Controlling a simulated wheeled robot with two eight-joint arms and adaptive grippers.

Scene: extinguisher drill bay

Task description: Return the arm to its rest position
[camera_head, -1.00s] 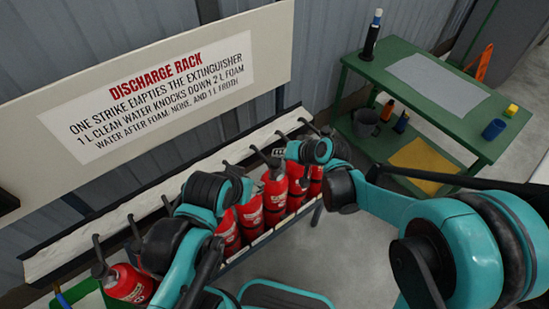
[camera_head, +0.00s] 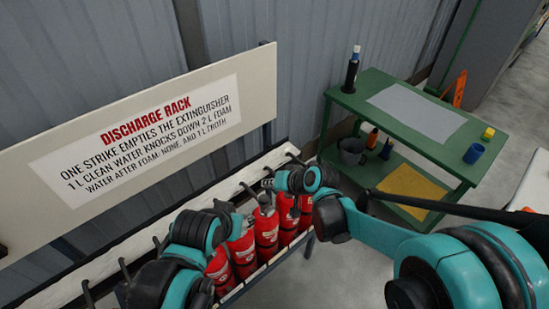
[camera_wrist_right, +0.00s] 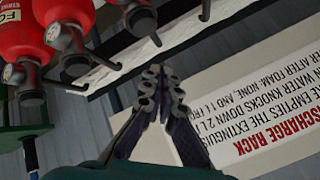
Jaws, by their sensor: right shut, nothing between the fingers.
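My right arm reaches in from the right in the head view, and its small dark gripper (camera_head: 268,184) is above the far part of the rack, near the extinguisher tops. In the right wrist view the gripper (camera_wrist_right: 162,76) is shut and empty, its fingers together in front of the rack's sign. My left arm shows at the lower left, over the near part of the rack; I cannot make out its gripper. Several red extinguishers (camera_head: 266,232) stand in a row in the rack, partly hidden by my arms. Extinguishers (camera_wrist_right: 68,14) also show in the right wrist view.
A white "Discharge rack" sign (camera_head: 150,125) is above the rack, before a grey corrugated wall. Black hooks line the pale rack ledge (camera_head: 130,247). A green table (camera_head: 400,135) at the right holds a dark bottle, a blue cup and a yellow block. Floor between is clear.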

